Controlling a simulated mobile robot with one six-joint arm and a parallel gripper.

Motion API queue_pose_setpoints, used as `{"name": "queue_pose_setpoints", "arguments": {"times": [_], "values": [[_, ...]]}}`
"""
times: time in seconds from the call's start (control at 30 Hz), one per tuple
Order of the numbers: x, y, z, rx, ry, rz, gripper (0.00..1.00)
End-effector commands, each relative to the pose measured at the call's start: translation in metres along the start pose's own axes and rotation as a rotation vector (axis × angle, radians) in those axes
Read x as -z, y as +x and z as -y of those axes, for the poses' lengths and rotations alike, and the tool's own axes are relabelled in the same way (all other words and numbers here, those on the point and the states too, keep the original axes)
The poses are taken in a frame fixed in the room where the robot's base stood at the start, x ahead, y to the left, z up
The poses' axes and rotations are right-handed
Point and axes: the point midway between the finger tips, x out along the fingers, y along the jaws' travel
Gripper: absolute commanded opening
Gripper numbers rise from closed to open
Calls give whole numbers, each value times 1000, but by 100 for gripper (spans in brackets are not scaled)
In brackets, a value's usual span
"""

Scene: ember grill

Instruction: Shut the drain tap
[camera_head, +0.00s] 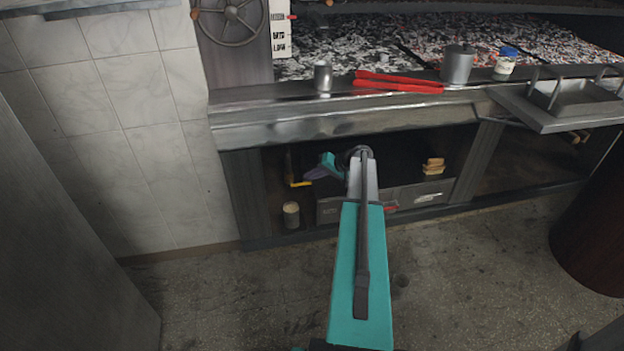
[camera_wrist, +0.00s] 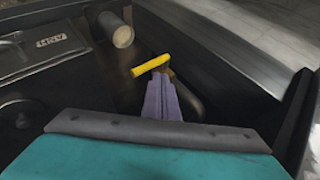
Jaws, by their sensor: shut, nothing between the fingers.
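The drain tap has a yellow lever handle (camera_head: 300,184) at the foot of a dark pipe, in the left of the opening under the grill ledge. In the wrist view the yellow handle (camera_wrist: 150,66) lies just past my fingertips, pointing to the left. My gripper (camera_head: 310,176) has purple fingers and reaches in from the right, close to the handle. In the wrist view my gripper (camera_wrist: 161,80) is shut with nothing between its fingers. I cannot tell whether the tips touch the handle. The tap's body is mostly hidden behind the fingers.
A pale can (camera_head: 291,214) stands on the floor below the tap. Drawers (camera_head: 417,194) fill the lower opening to the right, one marked ASH in the wrist view (camera_wrist: 52,41). The steel ledge (camera_head: 300,121) overhangs the opening. Red tongs (camera_head: 400,84) lie on it.

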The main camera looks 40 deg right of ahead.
Motion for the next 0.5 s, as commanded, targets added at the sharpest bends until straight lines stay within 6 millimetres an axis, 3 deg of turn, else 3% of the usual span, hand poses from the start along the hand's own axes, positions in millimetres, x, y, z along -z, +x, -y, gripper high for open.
{"name": "queue_pose_setpoints", "arguments": {"times": [0.03, 0.5], "values": [[2, -10, 8, 0, -1, -3, 0], [2, -81, -21, 0, 1, -7, 0]]}}
